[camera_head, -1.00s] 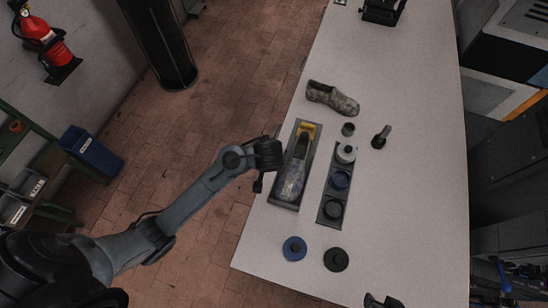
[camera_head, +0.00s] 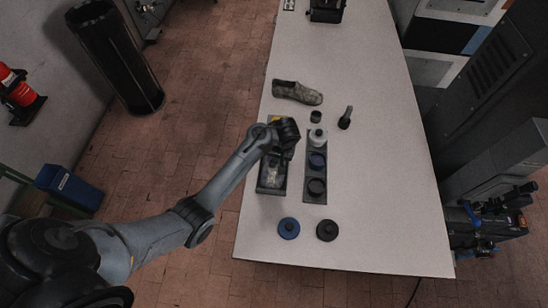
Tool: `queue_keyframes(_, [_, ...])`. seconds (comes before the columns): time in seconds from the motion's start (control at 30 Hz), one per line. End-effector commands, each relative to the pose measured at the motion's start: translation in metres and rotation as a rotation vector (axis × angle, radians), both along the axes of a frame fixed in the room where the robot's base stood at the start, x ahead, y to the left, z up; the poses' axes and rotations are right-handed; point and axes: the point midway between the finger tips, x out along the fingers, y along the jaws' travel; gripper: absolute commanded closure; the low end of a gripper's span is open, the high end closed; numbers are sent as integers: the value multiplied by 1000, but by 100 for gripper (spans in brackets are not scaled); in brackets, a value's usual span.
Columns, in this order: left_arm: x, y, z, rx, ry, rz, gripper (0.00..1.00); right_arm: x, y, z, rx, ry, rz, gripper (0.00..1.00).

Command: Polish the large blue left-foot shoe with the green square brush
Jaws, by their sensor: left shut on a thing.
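A shoe with a bluish-grey, mottled top (camera_head: 273,175) lies in a long dark tray (camera_head: 270,191) near the left edge of the white table. The arm covers part of the shoe, so I cannot tell its size or which foot it is for. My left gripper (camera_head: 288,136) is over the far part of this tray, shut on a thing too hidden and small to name. I cannot tell whether the gripper or its load touches the shoe. I cannot make out a green square brush. My right gripper is not in view.
A mottled grey-brown shoe (camera_head: 297,92) lies farther back. A dark rack (camera_head: 309,197) of round pots stands right of the tray. A blue disc (camera_head: 289,228) and a black disc (camera_head: 327,231) lie in front. A dark handled tool (camera_head: 345,118) is behind the rack. The table's right side is clear.

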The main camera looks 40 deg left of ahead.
Motion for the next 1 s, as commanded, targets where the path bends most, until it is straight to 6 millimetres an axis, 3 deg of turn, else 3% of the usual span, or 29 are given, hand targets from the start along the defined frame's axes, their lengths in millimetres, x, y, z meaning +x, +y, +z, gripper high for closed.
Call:
queue_keyframes(0.5, [0,1,-41,3,-1,0,97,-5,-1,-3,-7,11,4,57])
queue_keyframes(1.0, [0,1,-49,2,-1,1,97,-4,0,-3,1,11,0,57])
